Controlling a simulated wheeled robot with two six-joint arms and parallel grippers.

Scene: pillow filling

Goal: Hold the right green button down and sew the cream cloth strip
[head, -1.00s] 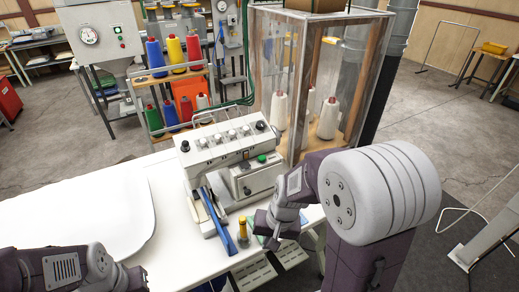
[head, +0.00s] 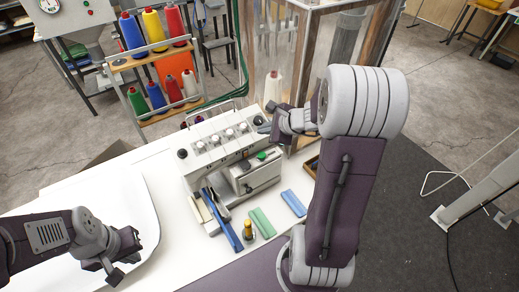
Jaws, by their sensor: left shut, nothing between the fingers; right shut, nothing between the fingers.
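The white sewing machine (head: 214,150) stands on the white table. A green button (head: 262,155) shows on its front right. A cream strip (head: 199,209) lies at its front left, beside a blue strip (head: 224,220); whether it is the cloth strip is hard to tell. My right gripper (head: 264,128) is shut and empty by the machine's top right corner, above and behind the green button, apart from it. My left gripper (head: 112,278) is shut and empty over the white sheet at the front left, well away from the machine.
A green cloth piece (head: 262,222) and a blue one (head: 293,203) lie right of a small yellow-topped spool (head: 248,228). A large white sheet (head: 130,195) covers the table's left. A thread rack (head: 150,65) and a clear-walled cabinet (head: 310,60) stand behind.

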